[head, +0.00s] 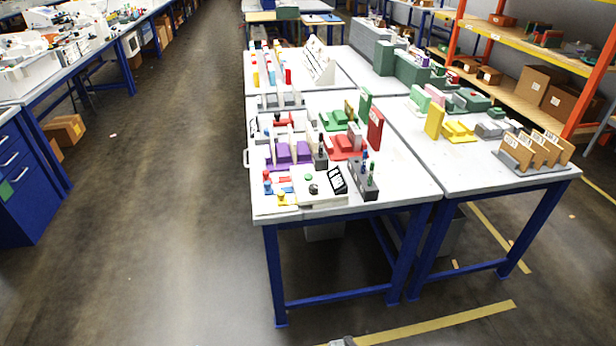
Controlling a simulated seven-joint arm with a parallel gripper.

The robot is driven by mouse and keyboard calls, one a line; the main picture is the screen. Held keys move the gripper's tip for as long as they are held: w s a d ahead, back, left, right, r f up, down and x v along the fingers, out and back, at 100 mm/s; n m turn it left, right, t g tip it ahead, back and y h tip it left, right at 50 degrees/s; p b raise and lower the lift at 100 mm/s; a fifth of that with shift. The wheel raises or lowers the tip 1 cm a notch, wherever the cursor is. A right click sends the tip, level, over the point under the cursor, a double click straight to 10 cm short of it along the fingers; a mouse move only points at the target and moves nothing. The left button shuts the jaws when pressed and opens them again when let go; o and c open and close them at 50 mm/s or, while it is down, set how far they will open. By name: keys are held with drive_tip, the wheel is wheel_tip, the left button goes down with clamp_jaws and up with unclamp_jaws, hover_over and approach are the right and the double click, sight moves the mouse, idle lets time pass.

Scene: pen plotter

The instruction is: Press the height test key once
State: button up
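A white panel (318,194) lies at the front edge of the near workbench. On it are a round green button (308,177), a dark round knob (314,189) and a tilted black display (337,180) with white marks. I cannot make out any lettering that names the height test key, so I cannot tell which part it is. My gripper is not in view.
Left of the panel are a yellow piece (282,198) and small red and blue parts. A dark grey holder (363,180) with upright pens stands close on its right. Purple blocks (290,154) sit behind. The floor before the bench is mostly clear.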

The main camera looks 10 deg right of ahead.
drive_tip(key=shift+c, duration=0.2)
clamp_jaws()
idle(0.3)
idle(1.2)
